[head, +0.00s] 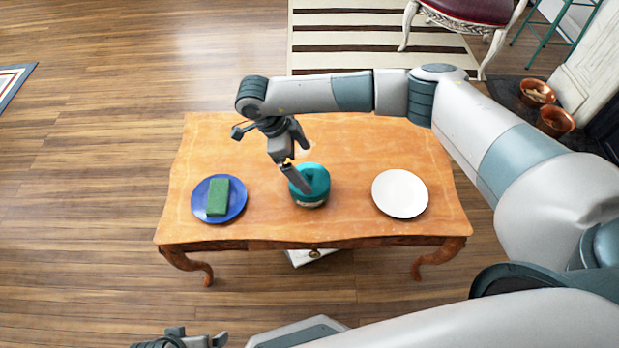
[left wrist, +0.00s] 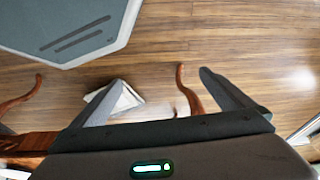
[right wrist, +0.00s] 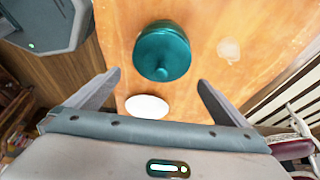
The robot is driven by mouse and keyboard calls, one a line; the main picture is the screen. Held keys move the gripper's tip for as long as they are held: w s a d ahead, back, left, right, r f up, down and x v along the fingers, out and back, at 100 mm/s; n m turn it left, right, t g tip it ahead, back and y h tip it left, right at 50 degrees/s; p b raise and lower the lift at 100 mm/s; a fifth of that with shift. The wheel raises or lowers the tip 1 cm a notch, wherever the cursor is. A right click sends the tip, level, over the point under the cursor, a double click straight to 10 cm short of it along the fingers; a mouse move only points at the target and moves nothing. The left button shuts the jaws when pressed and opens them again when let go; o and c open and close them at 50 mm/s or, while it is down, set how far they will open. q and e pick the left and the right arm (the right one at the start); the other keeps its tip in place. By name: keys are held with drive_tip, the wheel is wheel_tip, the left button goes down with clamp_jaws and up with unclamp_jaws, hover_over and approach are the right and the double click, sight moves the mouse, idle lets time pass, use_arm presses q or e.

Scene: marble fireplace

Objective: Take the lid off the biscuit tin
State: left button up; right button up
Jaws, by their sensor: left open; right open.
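The teal biscuit tin (head: 311,201) stands upright on the wooden table near its front middle, with its teal round lid (head: 319,176) on top. In the right wrist view the lid (right wrist: 163,50) shows with a small knob, ahead of the fingers. My right gripper (head: 298,184) is open and empty; in the head view it overlaps the tin's left side, and I cannot tell whether it touches. My left gripper (head: 195,341) is open and empty, low in front of the table. The left wrist view shows floor and table legs between its spread fingers (left wrist: 162,78).
A blue plate (head: 238,205) with a green block (head: 218,196) lies left of the tin. An empty white plate (head: 400,194) lies to its right. The table's back half (head: 370,140) is clear. A white object (head: 312,257) is on the floor under the table's front edge.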

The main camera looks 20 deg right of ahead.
sight(309, 171)
drive_tip(key=shift+d+f, duration=0.15)
drive_tip(key=shift+f, duration=0.15)
drive_tip(key=x, duration=0.3)
drive_tip(key=shift+f, duration=0.4)
drive_tip(key=shift+d+f, duration=0.15)
drive_tip(key=shift+f, duration=0.1)
use_arm(q)
drive_tip(key=shift+f, duration=0.95)
use_arm(e)
drive_tip(key=shift+c, duration=0.3)
drive_tip(key=c, duration=0.9)
